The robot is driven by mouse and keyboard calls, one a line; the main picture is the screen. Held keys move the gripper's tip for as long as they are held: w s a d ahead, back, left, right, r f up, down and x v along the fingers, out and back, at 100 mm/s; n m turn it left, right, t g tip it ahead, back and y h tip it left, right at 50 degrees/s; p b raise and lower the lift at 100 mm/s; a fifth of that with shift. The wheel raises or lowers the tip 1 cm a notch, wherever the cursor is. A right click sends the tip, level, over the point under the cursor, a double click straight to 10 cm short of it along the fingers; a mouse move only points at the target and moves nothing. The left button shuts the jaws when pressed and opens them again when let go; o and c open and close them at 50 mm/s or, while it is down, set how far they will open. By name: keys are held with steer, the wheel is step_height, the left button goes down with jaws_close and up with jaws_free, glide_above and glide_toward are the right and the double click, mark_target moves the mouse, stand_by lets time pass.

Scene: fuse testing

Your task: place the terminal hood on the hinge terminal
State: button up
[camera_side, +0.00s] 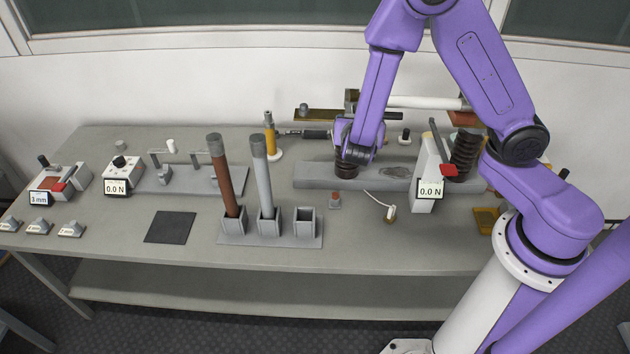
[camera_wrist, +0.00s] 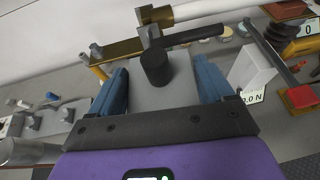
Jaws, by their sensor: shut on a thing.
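My gripper (camera_side: 357,152) is over the grey base at the centre right, just above the dark ribbed insulator. In the wrist view its two blue fingers (camera_wrist: 162,88) stand either side of a grey block, which I take to be the terminal hood (camera_wrist: 168,98). A dark cylinder (camera_wrist: 156,68) shows at the block's far end; I cannot tell if it is part of it. A brass fitting (camera_wrist: 153,15), possibly the hinge terminal, is beyond the fingers, apart from the block. The hood cannot be made out in the side view.
A white tube (camera_side: 425,103) runs behind my arm. A lever with a red pad (camera_side: 448,169) and a white meter (camera_side: 424,180) stand to the right. A rack with brown and grey rods (camera_side: 283,232) is front left. A dark mat (camera_side: 170,227) lies bare.

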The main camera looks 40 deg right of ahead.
steer(key=w+a+f+n+t+y, duration=0.1)
steer(key=w+a+f+n+y, duration=0.1)
steer(key=w+f, duration=0.6)
steer(key=w+a+f+n+t+y, duration=0.2)
steer(key=w+f+n+y, duration=0.2)
steer(key=w+f, duration=0.5)
steer(key=w+a+f+n+t+y, duration=0.2)
steer(key=w+f+n+y, duration=0.2)
steer(key=w+f, duration=0.4)
steer(key=shift+w+a+f+y, duration=0.2)
steer(key=shift+a+f+y, duration=0.15)
steer(key=shift+f, duration=0.35)
steer(key=shift+w+f, duration=0.15)
steer(key=shift+f, duration=1.45)
steer(key=shift+f, duration=0.15)
steer(key=o, duration=1)
steer(key=shift+c, duration=0.2)
